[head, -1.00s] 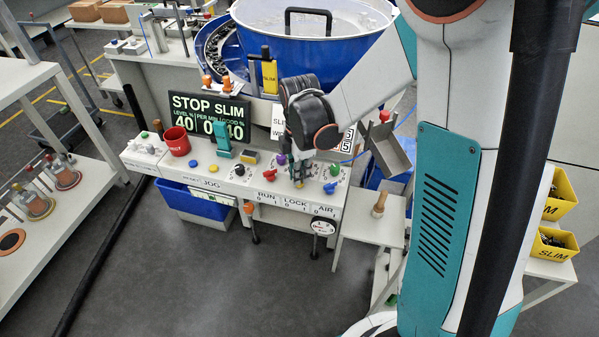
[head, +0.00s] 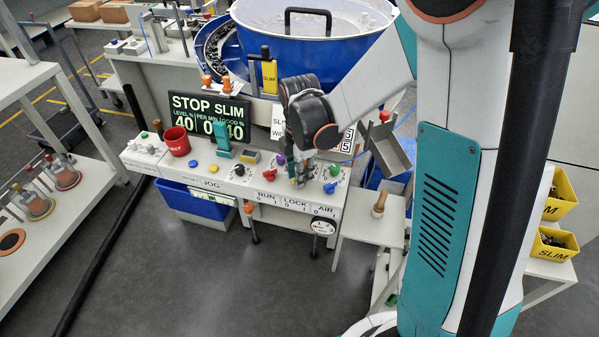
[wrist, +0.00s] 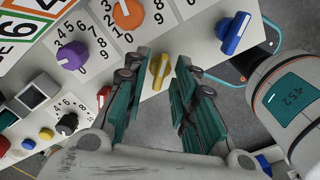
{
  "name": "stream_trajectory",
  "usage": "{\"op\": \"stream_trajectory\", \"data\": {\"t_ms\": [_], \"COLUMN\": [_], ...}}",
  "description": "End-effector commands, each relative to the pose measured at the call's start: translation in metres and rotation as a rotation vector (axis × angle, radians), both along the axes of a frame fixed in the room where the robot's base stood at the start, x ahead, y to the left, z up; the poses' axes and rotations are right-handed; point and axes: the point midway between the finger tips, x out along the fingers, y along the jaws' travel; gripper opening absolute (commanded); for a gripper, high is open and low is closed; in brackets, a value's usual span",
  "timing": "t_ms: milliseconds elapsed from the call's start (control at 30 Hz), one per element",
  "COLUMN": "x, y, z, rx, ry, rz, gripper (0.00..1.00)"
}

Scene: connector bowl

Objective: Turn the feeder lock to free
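The feeder lock is the yellow knob (wrist: 160,70) on the light panel, in the middle of the row above the LOCK label (head: 296,201). In the wrist view it lies between the fingertips of my gripper (wrist: 159,64), with a visible gap on each side. My gripper (head: 300,176) is open, pointing down at the panel over the lock's place. In the head view my fingers mostly hide the yellow knob. The lock's position marks cannot be read clearly.
A red knob (wrist: 105,97) and a blue knob (wrist: 235,33) flank the lock closely. A purple knob (wrist: 72,55) and an orange knob (wrist: 127,13) sit behind the row. The blue feeder bowl (head: 310,50) stands behind the panel. Floor in front is clear.

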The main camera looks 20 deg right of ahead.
Motion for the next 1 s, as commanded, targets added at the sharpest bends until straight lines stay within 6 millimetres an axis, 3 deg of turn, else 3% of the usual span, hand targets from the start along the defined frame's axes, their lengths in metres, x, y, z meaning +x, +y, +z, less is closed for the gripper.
{"op": "stream_trajectory", "data": {"t_ms": [267,433,1000], "x": [0.000,0.000,0.000], "y": [0.000,0.000,0.000], "z": [0.000,0.010,0.108], "rx": [0.000,0.001,0.000], "ry": [0.000,0.000,0.000], "rz": [-0.001,-0.001,-0.001], "gripper": [0.28,0.28,0.28]}}
